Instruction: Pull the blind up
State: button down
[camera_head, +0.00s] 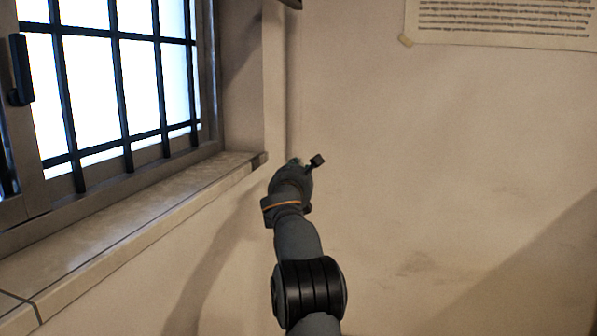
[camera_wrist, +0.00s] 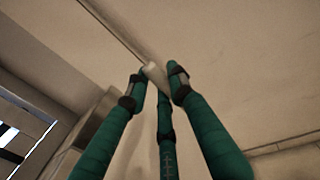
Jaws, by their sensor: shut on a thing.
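In the wrist view, my gripper (camera_wrist: 158,80) has its green fingers closed around a small pale knob (camera_wrist: 152,72). A thin dark cord (camera_wrist: 118,35) runs from near the knob toward the upper left; it looks like the blind's pull cord. In the head view, my gripper (camera_head: 296,164) is beside the wall, just right of the windowsill's end, and the knob is too small to make out. The barred window (camera_head: 110,80) is bright at the left. I cannot make out the blind itself in either view.
The stone windowsill (camera_head: 130,215) juts out left of my gripper. A paper notice (camera_head: 505,22) hangs on the wall at upper right. A dark object (camera_head: 290,3) is cut off at the top edge.

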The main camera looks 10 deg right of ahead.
jog(key=shift+f, duration=0.25)
jog(key=c, duration=1.6)
grip_release()
jog(key=shift+r, duration=0.1)
jog(key=shift+o, duration=0.3)
jog(key=v, duration=1.2)
